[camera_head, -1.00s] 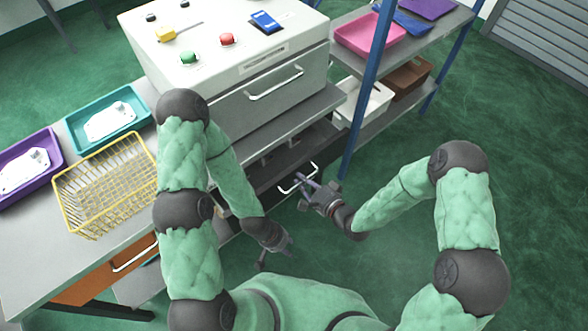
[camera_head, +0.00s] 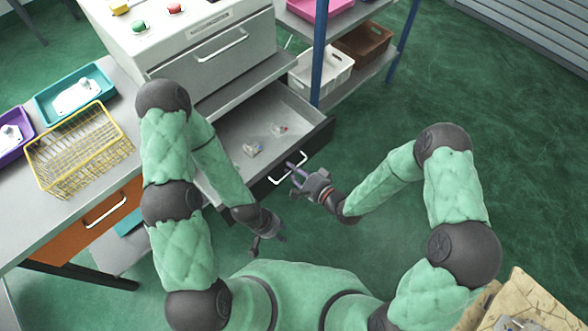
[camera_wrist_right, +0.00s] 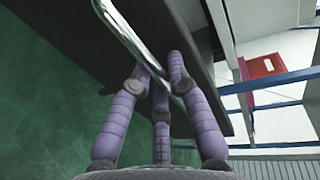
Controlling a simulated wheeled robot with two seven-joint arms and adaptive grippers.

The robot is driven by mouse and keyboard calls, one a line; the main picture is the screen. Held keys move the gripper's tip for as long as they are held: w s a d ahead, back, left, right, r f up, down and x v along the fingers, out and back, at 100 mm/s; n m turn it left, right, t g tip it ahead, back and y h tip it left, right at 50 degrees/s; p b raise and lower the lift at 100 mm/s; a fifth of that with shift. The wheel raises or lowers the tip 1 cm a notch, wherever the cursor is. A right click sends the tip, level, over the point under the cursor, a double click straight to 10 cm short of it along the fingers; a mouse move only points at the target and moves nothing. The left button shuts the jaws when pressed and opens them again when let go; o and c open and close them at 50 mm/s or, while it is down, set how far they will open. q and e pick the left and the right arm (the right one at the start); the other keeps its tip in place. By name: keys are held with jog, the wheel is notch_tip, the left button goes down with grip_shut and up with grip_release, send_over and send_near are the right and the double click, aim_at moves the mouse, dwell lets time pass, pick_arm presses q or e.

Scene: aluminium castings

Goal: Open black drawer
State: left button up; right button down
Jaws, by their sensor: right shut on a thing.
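The black drawer (camera_head: 318,137) under the worktop is pulled out, and its grey inside shows with a few small items in it. Its silver handle (camera_head: 289,169) is on the black front. My right gripper (camera_head: 297,170) is at this handle, its purple fingers closed around the bar. In the right wrist view the fingers (camera_wrist_right: 158,80) wrap the silver bar (camera_wrist_right: 122,32) below the dark drawer front.
An orange drawer (camera_head: 88,215) is at the left under the worktop. A yellow wire basket (camera_head: 80,150) and a teal tray (camera_head: 45,105) stand on top. A blue shelf post (camera_head: 319,60) rises just behind the black drawer.

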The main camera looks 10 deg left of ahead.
dwell(0.3)
jog(key=c, duration=1.4)
grip_release()
jog(key=shift+d, duration=0.1)
jog(key=v, duration=1.1)
jog(key=shift+s+d, duration=0.3)
jog(key=shift+d, duration=0.05)
